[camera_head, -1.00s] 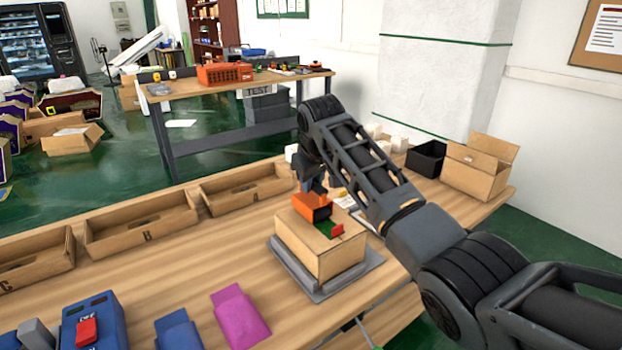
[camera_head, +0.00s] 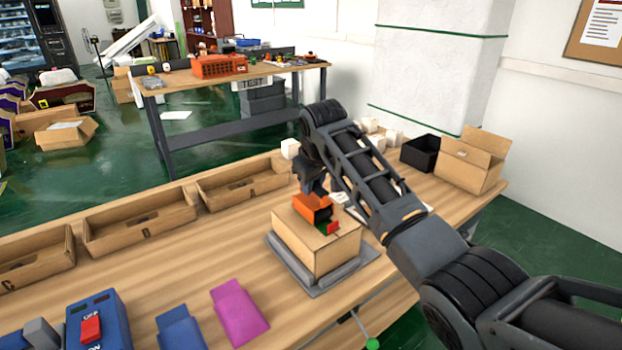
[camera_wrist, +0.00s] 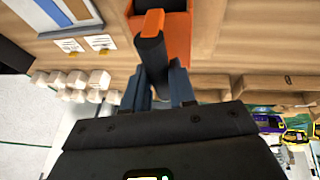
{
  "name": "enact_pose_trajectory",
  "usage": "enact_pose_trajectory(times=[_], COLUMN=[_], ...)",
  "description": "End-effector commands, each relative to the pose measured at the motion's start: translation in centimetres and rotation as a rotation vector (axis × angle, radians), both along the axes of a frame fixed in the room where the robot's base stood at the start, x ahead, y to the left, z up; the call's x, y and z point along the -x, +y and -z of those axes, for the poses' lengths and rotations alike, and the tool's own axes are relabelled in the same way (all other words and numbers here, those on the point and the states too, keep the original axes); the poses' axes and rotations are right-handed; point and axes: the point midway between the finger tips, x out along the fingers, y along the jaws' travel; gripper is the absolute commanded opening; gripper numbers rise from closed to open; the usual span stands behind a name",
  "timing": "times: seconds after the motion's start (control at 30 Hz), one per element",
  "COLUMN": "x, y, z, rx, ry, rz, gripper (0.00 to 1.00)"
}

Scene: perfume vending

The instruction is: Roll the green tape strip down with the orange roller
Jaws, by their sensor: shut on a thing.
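My gripper (camera_head: 313,186) is shut on the orange roller (camera_head: 312,207) and holds it on top of a closed cardboard box (camera_head: 318,246). In the wrist view the roller (camera_wrist: 160,22) shows its orange body and dark handle between my fingers (camera_wrist: 160,88). A short piece of the green tape strip (camera_head: 322,228) shows in front of the roller on the box top. Its red end (camera_head: 333,228) lies near the box's front edge. The rest of the strip is hidden under or behind the roller. The box stands on a grey platform (camera_head: 322,287).
Open cardboard bins (camera_head: 140,222) line the table's back edge. A blue switch box (camera_head: 97,320), a blue pouch (camera_head: 180,328) and a magenta pouch (camera_head: 240,311) lie at front left. A black bin (camera_head: 420,153), an open carton (camera_head: 470,162) and small white boxes (camera_head: 385,135) stand back right.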

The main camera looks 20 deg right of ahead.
Motion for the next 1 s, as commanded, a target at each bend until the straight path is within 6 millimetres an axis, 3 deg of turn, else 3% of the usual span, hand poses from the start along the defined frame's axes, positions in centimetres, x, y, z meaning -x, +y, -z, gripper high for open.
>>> enact_pose_trajectory(times=[0.5, 1.0], x=[1.1, 0.0], y=[-0.4, 0.0], z=[0.1, 0.0], rx=[0.001, 0.000], ry=[0.002, 0.002], rz=[0.000, 0.000], gripper=[0.00, 0.00])
